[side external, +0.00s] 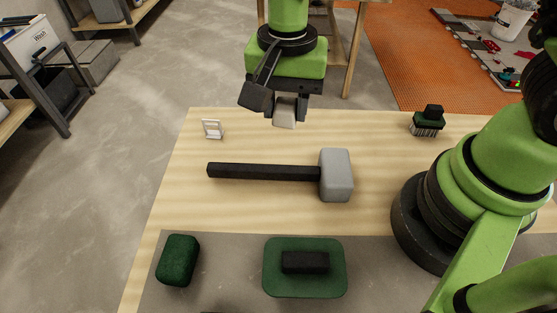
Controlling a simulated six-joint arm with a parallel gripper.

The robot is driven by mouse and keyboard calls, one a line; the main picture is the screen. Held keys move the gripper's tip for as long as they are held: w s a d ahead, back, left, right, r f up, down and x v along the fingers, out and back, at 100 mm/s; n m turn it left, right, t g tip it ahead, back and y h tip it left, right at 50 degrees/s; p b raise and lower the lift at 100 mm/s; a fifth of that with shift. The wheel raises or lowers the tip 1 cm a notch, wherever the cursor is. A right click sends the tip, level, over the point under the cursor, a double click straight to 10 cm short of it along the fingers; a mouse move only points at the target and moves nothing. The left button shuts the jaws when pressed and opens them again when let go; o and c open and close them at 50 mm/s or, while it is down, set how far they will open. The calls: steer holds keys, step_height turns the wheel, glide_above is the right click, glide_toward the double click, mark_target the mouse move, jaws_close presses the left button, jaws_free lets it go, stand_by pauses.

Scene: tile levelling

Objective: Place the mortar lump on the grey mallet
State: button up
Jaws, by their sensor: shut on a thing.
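My gripper (279,107) is above the far part of the table, shut on a small pale lump, the mortar lump (285,115). The lump is held in the air, partly hidden by the dark fingers. The grey mallet (336,175) lies on the wooden table, its black handle pointing left and its light grey head at the right. The gripper and lump appear behind and above the mallet in the picture, apart from it. Nothing lies on the mallet.
A small white frame-like piece (212,129) stands at the far left of the table (180,205). A green-black brush (427,122) stands far right. A dark green block (178,260) and a green float with black handle (330,285) lie on the grey front area (215,290).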

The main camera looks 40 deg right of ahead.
mark_target(278, 169)
steer(key=shift+s+a+r+n, duration=0.1)
steer(key=shift+s+a+n, duration=0.1)
steer(key=shift+a+n, duration=0.45)
steer(key=shift+s+a+f, duration=0.1)
steer(key=shift+a+f, duration=0.15)
steer(key=shift+a, duration=0.1)
step_height(278, 169, down, 9)
steer(key=shift+f, duration=0.15)
steer(key=shift+f, duration=0.1)
steer(key=o, duration=1)
steer(key=shift+c, duration=0.2)
